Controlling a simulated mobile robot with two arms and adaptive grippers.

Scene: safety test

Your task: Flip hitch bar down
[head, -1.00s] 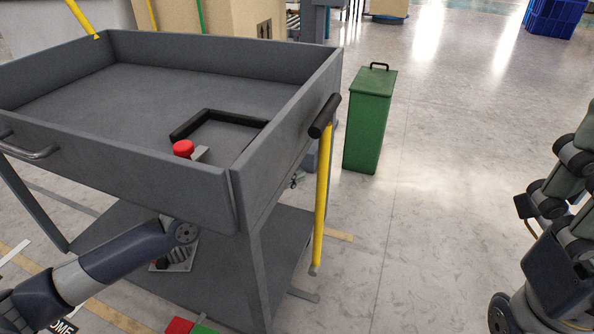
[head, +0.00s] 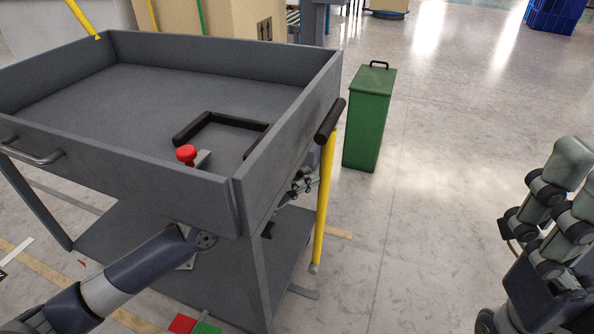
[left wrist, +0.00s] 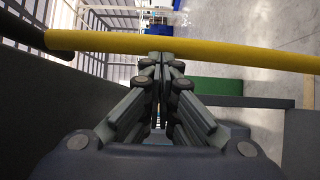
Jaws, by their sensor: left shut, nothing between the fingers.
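The hitch bar is a yellow bar (head: 325,200) with a black handle (head: 330,120) at its top. It stands upright along the right end of the grey cart. My left gripper (head: 306,183) is beside the bar, by the cart's end, partly hidden by the cart's corner. In the left wrist view its shut fingers (left wrist: 161,60) point at the bar (left wrist: 200,47), which crosses just in front of the tips. I cannot tell whether they touch. Nothing is between the fingers. My right gripper (head: 580,175) is at the far right, away from the cart, with fingers apart and empty.
The grey cart (head: 110,137) has a tray top with a red button (head: 186,154) and a black frame (head: 190,130). A green bin (head: 368,120) stands behind and right of the bar. The floor to the right is clear.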

